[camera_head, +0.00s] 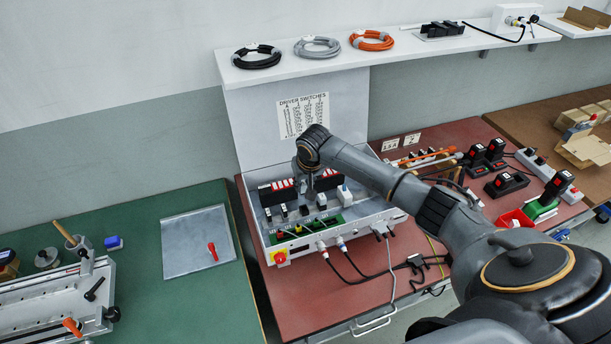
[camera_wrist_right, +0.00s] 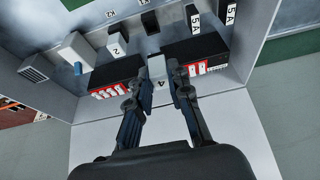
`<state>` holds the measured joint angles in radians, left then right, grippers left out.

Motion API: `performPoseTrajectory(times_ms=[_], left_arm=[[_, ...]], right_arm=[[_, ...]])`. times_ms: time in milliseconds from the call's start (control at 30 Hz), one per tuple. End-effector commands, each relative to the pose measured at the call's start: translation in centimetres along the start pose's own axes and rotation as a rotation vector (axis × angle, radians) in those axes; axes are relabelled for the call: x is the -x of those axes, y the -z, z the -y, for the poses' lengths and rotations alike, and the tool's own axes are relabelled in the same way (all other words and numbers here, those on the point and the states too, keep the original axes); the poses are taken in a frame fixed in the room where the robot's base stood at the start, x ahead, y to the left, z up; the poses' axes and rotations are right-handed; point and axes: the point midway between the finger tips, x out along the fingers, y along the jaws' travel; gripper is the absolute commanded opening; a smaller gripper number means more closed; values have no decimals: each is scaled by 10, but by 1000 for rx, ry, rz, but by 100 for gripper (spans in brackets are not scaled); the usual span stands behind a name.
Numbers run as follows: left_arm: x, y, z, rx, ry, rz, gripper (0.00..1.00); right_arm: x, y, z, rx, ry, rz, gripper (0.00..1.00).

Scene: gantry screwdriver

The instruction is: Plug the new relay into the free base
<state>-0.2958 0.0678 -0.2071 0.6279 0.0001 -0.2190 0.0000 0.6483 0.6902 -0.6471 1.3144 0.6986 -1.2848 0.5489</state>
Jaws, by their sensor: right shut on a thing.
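My right gripper (camera_wrist_right: 162,78) is shut on a pale grey block (camera_wrist_right: 157,66) marked 4, which looks like the relay. In the head view my right gripper (camera_head: 308,184) is over the open grey control box (camera_head: 355,230), between two black banks with red and white parts. In the right wrist view a similar grey block (camera_wrist_right: 117,45) marked 2 stands in the row. Beside it is a low black piece (camera_wrist_right: 150,21), which looks like an empty base. The held block appears apart from that piece. My left gripper is not in view.
A white block (camera_wrist_right: 76,49) with a blue part and black 5 A pieces (camera_wrist_right: 194,18) flank the row. The box has a red knob (camera_head: 280,257) in front. Cables (camera_head: 365,273) lie on the red table. A green table (camera_head: 150,215) stands at left.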

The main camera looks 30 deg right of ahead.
Motion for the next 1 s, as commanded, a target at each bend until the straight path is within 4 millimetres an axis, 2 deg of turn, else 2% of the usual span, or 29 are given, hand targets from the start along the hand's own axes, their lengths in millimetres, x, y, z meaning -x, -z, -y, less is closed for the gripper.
performPoseTrajectory(times_ms=[167,433,767,1000], left_arm=[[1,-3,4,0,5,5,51],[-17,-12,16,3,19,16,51],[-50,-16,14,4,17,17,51],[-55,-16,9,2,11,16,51]], right_arm=[[-9,-2,-9,-5,1,-2,0],[-23,-7,-9,-6,1,-1,0],[-49,-17,-8,-5,0,-2,0],[-64,-22,-8,-6,2,-1,0]])
